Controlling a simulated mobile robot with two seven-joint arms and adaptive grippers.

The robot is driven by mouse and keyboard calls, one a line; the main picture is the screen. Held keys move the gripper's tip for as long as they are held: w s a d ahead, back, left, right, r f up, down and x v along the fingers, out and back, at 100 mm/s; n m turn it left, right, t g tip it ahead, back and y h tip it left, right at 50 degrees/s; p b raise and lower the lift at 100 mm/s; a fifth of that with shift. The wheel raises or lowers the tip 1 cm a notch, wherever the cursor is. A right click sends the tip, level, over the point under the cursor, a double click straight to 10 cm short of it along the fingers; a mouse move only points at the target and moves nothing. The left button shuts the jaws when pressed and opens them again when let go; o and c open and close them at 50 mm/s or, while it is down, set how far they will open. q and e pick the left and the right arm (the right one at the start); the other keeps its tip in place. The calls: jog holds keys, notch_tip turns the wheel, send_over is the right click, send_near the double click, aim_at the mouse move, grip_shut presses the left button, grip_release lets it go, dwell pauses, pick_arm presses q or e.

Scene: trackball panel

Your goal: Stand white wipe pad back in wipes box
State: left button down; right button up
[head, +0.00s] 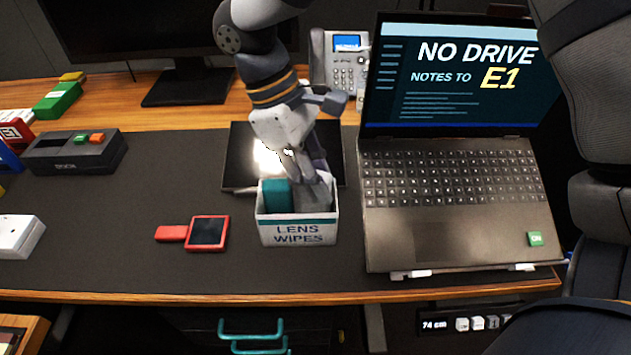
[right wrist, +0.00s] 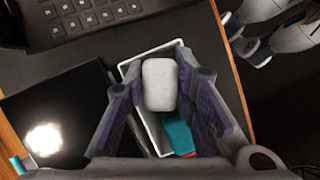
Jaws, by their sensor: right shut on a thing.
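The wipes box (head: 297,232) is a white open box marked LENS WIPES, standing on the dark desk mat. My right gripper (head: 308,190) reaches down into its right part from above. In the right wrist view the gripper is shut on the white wipe pad (right wrist: 160,84), which sits between its two fingers over the box opening (right wrist: 152,50). The fingers hide much of the pad, and I cannot tell whether its lower end touches the box floor. A teal pad (head: 275,195) stands in the left part of the box. My left gripper is not in view.
An open laptop (head: 455,200) stands close to the right of the box. A black panel (head: 238,160) lies behind the box. A red device (head: 207,233) lies to its left. The mat in front of the box is clear to the desk edge.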

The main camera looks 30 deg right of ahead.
jog(key=shift+f, duration=0.85)
jog(key=shift+r, duration=0.15)
jog(key=o, duration=0.7)
jog(key=shift+c, duration=0.2)
jog(key=v, duration=1.2)
